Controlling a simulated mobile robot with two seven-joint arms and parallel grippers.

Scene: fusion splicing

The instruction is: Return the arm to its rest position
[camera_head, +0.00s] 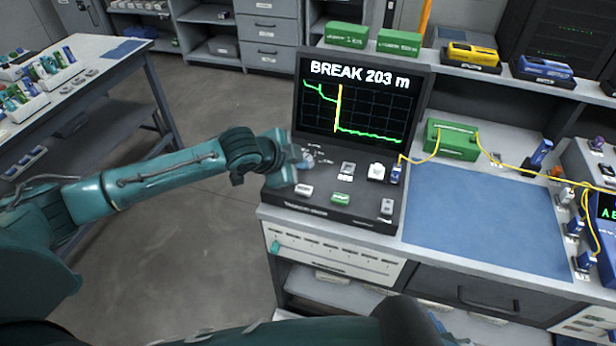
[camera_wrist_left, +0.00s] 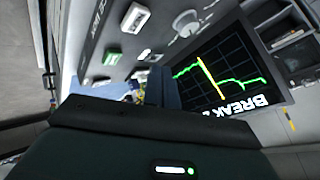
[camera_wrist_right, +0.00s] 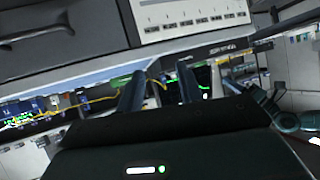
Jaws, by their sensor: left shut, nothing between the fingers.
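My left arm, teal, reaches in from the left in the head view. Its gripper (camera_head: 304,160) is over the left part of the test instrument's keyboard panel (camera_head: 328,180), near the knob. Whether it touches the panel cannot be told. In the left wrist view the left gripper (camera_wrist_left: 160,86) has its fingers together with nothing between them. My right arm lies along the bottom edge of the head view. In the right wrist view the right gripper (camera_wrist_right: 160,90) has its two dark fingers apart, with nothing seen between them.
The instrument's screen (camera_head: 362,98) reads "BREAK 203 m". A yellow fibre (camera_head: 510,165) runs from it through a green box (camera_head: 452,140) to devices at the right. A blue mat (camera_head: 485,215) lies clear. A side table (camera_head: 95,80) with trays stands at the left.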

